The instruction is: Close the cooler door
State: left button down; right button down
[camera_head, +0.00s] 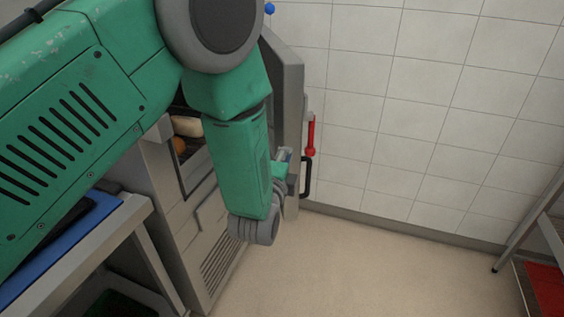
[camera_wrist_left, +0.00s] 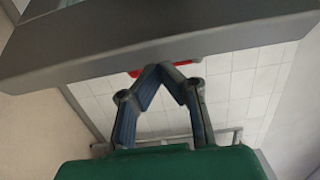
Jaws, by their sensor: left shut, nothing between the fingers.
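The cooler (camera_head: 215,235) is a grey cabinet at the centre left of the head view, partly hidden behind my left arm. Its grey door (camera_head: 290,95) stands open towards the tiled wall, with a black handle (camera_head: 307,177) low on its right side. My left gripper (camera_head: 284,158) is beside the lower part of the door, mostly covered by my green forearm. In the left wrist view my left gripper (camera_wrist_left: 168,68) is shut and empty, its fingertips close to a grey edge (camera_wrist_left: 200,42), likely the door's. I cannot tell whether they touch. My right gripper is out of view.
A pale item (camera_head: 187,126) shows inside the cooler. A metal-framed table with a blue tray (camera_head: 60,245) stands at the lower left. A red bar (camera_head: 310,136) is by the tiled wall. A rack (camera_head: 535,225) stands far right. The middle floor is clear.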

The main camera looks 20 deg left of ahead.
aim_at(292, 142)
pick_arm(q)
jog(key=w, duration=0.4)
jog(key=shift+a, duration=0.1)
jog(key=shift+s+a+r+p, duration=0.1)
jog(key=shift+s+a+p, duration=0.2)
jog(key=shift+a, duration=0.35)
jog(key=shift+s+a+p, duration=0.15)
jog(key=shift+a+p, duration=0.15)
jog(key=shift+a, duration=0.3)
jog(key=shift+s+a, duration=0.2)
jog(key=shift+a, duration=0.65)
jog(key=shift+s+a+h, duration=0.2)
jog(key=shift+a+h, duration=0.1)
jog(key=shift+a, duration=0.05)
jog(key=shift+a, duration=0.2)
